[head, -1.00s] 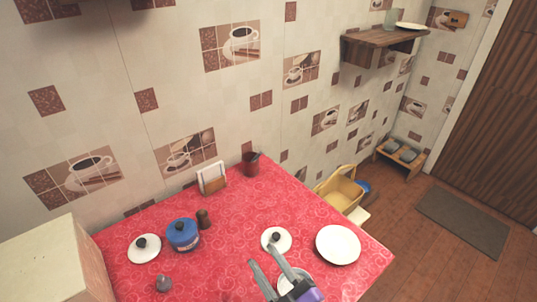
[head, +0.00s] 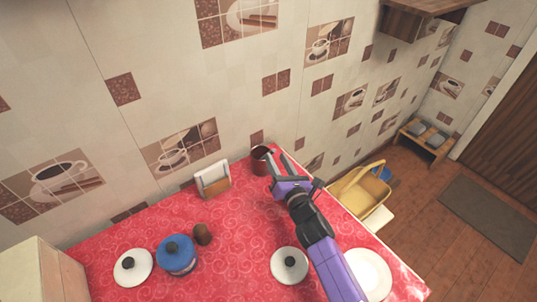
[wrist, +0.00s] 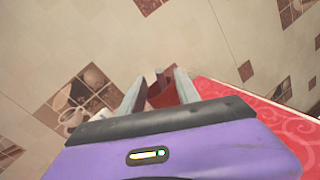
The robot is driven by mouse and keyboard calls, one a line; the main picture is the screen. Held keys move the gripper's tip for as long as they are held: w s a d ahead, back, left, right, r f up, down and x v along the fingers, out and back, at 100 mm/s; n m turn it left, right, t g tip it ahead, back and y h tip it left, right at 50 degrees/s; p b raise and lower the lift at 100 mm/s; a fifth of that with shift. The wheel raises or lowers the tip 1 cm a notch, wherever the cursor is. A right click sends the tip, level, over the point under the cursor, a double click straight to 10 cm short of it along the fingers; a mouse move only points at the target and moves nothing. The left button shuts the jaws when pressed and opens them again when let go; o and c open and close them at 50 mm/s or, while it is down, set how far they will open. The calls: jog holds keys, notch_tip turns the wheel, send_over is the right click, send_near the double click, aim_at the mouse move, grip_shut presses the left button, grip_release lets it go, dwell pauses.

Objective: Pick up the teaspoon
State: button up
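A dark red cup (head: 260,160) stands at the back edge of the red-covered counter (head: 225,245). A thin grey piece (wrist: 159,76) shows at the cup's rim in the wrist view; it may be the teaspoon's end, but it is too small to be sure. The rest of any spoon is hidden. My gripper (head: 279,158) is at the cup's right side in the head view, with its fingers apart. In the wrist view the cup (wrist: 163,95) shows between the two open fingers. I cannot tell whether they touch it.
A napkin holder (head: 213,180) stands left of the cup, with a brown shaker (head: 202,234) and blue pot (head: 176,256) nearer. Lids (head: 289,265) and a white plate (head: 372,272) lie in front. The wall is close behind.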

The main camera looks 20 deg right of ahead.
jog(key=w+b, duration=0.2)
jog(key=w, duration=0.5)
jog(key=shift+w+a+f, duration=0.2)
jog(key=shift+w, duration=0.2)
jog(key=shift+c, duration=0.2)
grip_shut()
